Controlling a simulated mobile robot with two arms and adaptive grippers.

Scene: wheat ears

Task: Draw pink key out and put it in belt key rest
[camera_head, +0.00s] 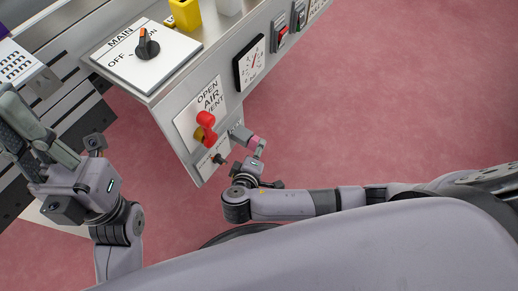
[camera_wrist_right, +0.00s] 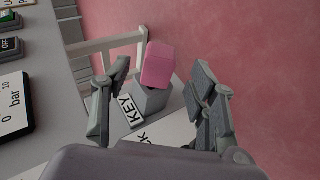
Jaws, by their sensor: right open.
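The pink key (camera_wrist_right: 158,65) stands in a grey lock block (camera_wrist_right: 150,100) beside a label reading KEY (camera_wrist_right: 131,110) in the right wrist view. In the head view the pink key (camera_head: 257,141) shows at the end of the cabinet, partly crowded by my right gripper. My right gripper (camera_wrist_right: 163,80) is open, with one finger on each side of the key and lock block, and appears not to touch them. My left gripper (camera_head: 28,130) is at the far left of the head view, open and empty. I cannot make out the belt key rest.
The metal cabinet (camera_head: 172,108) carries a MAIN switch (camera_head: 147,45), a red-handled air vent valve (camera_head: 206,124), a gauge (camera_head: 249,63) and push buttons. A pale frame (camera_wrist_right: 105,45) stands behind the key. Pink floor to the right is clear.

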